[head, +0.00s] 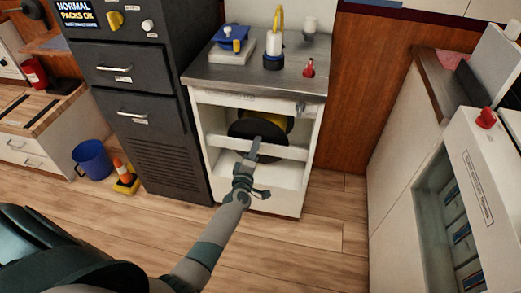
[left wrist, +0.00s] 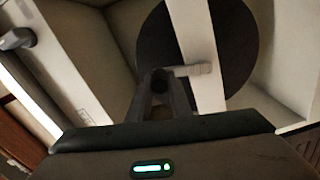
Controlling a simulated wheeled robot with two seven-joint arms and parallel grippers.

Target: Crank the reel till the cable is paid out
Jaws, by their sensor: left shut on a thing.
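The reel's black disc (head: 240,129) is inside the open white cabinet, behind a pale crossbar. It also shows in the left wrist view (left wrist: 240,50). A yellow part (head: 281,122) shows behind the disc; I cannot tell whether it is cable. My left gripper (head: 257,144) reaches into the cabinet in front of the disc. In the left wrist view its fingers (left wrist: 161,82) are shut on the crank's pale handle (left wrist: 200,69), whose end sticks out to the right. The fingers hide the rest of the handle. My right gripper is out of view.
The white cabinet (head: 198,111) has a metal top (head: 235,75) bearing a yellow-handled device (head: 273,50) and a small red item (head: 308,68). A dark drawer unit (head: 150,75) stands left. A blue bucket (head: 91,160) and an orange-and-yellow item (head: 124,178) are on the floor.

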